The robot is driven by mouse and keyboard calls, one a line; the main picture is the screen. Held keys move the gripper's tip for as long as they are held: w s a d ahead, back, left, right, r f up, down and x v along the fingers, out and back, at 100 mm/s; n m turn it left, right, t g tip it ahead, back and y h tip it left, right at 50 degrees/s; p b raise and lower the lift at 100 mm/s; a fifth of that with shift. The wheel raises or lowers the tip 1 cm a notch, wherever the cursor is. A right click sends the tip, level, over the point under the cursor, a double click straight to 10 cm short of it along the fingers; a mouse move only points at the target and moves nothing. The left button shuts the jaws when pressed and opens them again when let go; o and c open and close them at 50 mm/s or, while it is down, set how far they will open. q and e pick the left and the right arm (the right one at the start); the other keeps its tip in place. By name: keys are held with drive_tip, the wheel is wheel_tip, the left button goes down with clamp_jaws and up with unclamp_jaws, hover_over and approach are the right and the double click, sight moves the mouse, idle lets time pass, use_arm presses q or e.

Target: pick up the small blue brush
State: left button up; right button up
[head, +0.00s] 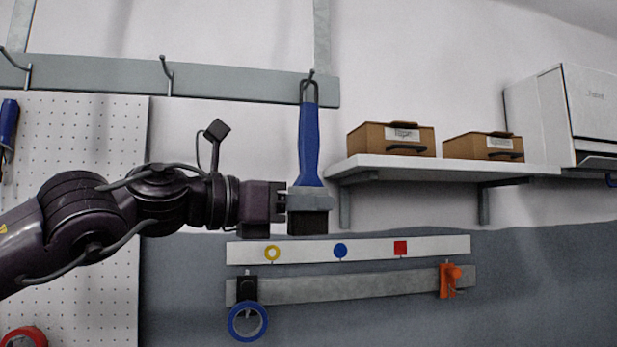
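The blue brush (309,145) hangs upright by its loop from a hook on the grey rail. It has a blue handle, a pale grey ferrule and dark bristles at the bottom. My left gripper (284,203) comes in from the left and is level with the ferrule. Its fingertips are at the ferrule's left edge or overlap it in this view. I cannot tell whether they touch the brush or how far apart they are. My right gripper is not in view.
The grey rail (230,83) has more empty hooks. A shelf (450,168) at the right holds two brown boxes. Below the brush are a white strip with coloured marks (435,247) and a grey strip holding a blue tape roll (248,322) and an orange item (448,281).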

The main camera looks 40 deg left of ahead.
use_arm(q)
clamp_jaws()
drive_tip(key=shift+w+r+b, duration=0.1)
drive_tip(key=shift+r+b, duration=0.2)
drive_tip(key=shift+r, duration=0.45)
drive_tip(key=s+d+b, duration=0.5)
drive_tip(key=s+d, duration=0.7)
drive_tip(key=d, duration=0.1)
drive_tip(key=shift+d+b, duration=0.3)
drive_tip(key=shift+d, duration=0.1)
drive_tip(key=shift+w, duration=0.1)
